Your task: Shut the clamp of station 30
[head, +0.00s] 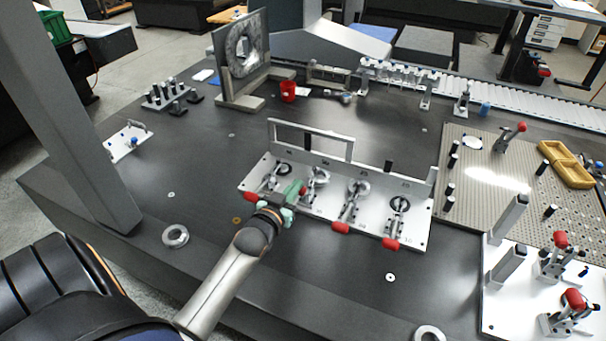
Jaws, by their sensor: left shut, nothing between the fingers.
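A white fixture plate (319,207) carries a row of toggle clamps with red handles. Its station labels are too small to read, so I cannot tell for sure which is station 30. The third clamp from the left (351,205) has its red handle (340,228) pointing toward the plate's front edge, as does the fourth clamp (397,218). My left gripper (294,201) is shut and empty over the plate's left half, beside the second clamp (316,180), and partly hides that clamp's handle. The leftmost clamp's handle (250,197) lies left of the gripper. My right gripper is out of view.
A silver frame (312,134) stands along the plate's back. A perforated board (480,180) and another clamp plate (510,320) lie to the right. A ringed plate on a stand (240,103) and a red cup (288,90) are behind. The dark table in front is mostly clear.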

